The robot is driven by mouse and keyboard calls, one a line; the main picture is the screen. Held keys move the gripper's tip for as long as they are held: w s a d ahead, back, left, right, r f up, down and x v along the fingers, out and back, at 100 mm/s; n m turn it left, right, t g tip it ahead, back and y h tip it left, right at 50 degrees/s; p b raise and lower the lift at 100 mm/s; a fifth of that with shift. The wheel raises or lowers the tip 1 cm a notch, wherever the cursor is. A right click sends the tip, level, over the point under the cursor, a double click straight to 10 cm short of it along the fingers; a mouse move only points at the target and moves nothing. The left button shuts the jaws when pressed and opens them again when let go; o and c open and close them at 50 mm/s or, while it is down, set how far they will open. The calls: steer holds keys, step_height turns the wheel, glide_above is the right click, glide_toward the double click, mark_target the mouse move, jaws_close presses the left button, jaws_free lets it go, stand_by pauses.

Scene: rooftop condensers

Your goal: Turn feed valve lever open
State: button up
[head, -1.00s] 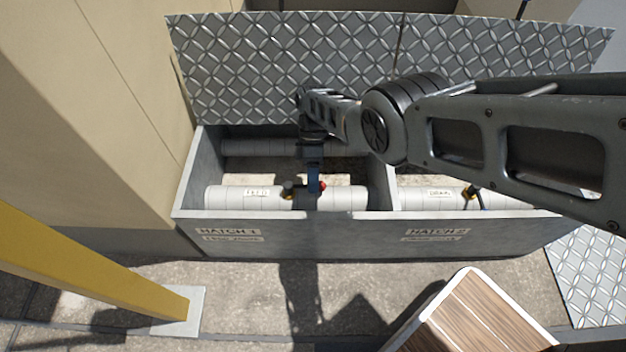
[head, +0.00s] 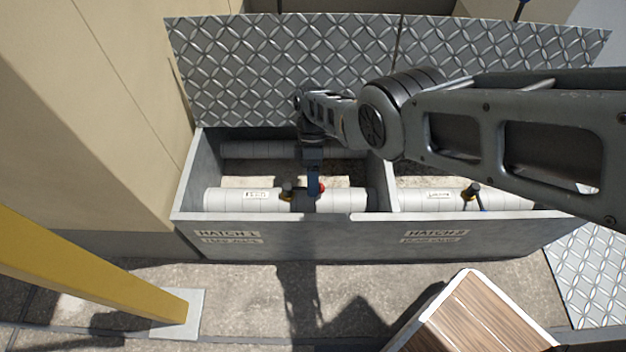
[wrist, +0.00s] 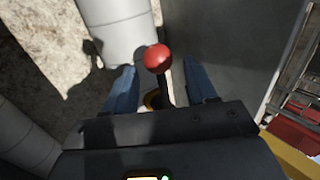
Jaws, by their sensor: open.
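The feed valve lever has a red ball knob (wrist: 158,58) on a dark stem. In the wrist view the knob stands between the two blue fingers of my gripper (wrist: 160,88), with gaps on both sides. My gripper (head: 313,190) is open and reaches down into the left compartment in the head view. The knob also shows there (head: 321,188), just right of the fingers. The lever sits on the white pipe labelled FEED (head: 230,198). The lower stem is partly hidden by my gripper.
The grey hatch box (head: 300,233) has walls around both compartments and a divider (head: 380,185) right of my gripper. The drain valve (head: 472,194) is in the right compartment. Raised tread-plate lids (head: 280,70) stand behind. A yellow post (head: 90,265) and wooden-topped object (head: 470,315) stand in front.

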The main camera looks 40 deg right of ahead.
steer(key=shift+r+p, duration=0.55)
steer(key=shift+r, duration=0.05)
steer(key=s+d+r+p, duration=0.7)
steer(key=d+r+p, duration=0.2)
steer(key=p, duration=0.3)
steer(key=shift+d+r, duration=0.15)
steer(key=shift+r, duration=0.25)
